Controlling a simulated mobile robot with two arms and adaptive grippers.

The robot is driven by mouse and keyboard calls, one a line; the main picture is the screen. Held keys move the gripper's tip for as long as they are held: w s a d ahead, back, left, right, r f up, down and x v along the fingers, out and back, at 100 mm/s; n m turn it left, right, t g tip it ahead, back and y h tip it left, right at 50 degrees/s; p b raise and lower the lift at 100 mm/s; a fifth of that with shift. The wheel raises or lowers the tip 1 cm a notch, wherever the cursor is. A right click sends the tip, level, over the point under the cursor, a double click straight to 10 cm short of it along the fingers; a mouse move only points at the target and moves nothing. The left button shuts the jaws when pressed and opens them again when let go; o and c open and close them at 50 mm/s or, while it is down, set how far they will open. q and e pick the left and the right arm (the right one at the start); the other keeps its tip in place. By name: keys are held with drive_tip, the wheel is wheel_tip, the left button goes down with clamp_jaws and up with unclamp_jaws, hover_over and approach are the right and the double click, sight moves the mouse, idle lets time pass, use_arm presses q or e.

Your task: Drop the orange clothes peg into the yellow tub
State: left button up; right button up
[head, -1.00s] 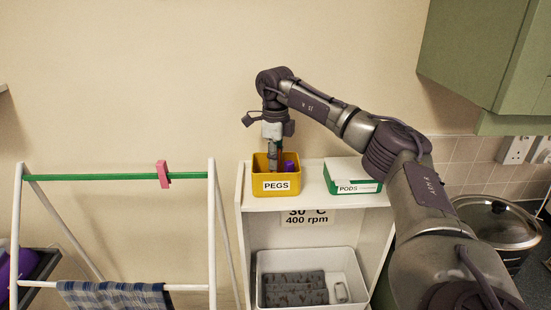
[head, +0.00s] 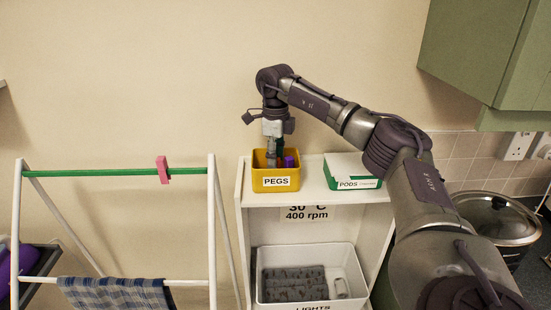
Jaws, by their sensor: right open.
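The yellow tub (head: 255,181), labelled PEGS, stands on top of the white shelf unit. My right gripper (head: 275,160) points straight down into the tub's mouth, and its fingers are open. A purple thing (head: 291,158) shows inside the tub beside the fingers, on their right. I cannot make out an orange peg; the tub's front wall and my fingers hide most of its inside. My left gripper is not in view.
A green and white PODS box (head: 352,172) stands right of the tub. Below is a white bin (head: 310,252). On the left, a drying rack (head: 120,172) carries a pink peg (head: 162,169) and a checked cloth (head: 115,293). A lidded pot (head: 495,217) is at right.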

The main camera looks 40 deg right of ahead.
wheel_tip(320, 180, up, 7)
drive_tip(key=shift+a+f+b, duration=0.1)
drive_tip(key=shift+b, duration=0.9)
wheel_tip(320, 180, up, 6)
drive_tip(key=shift+f, duration=0.1)
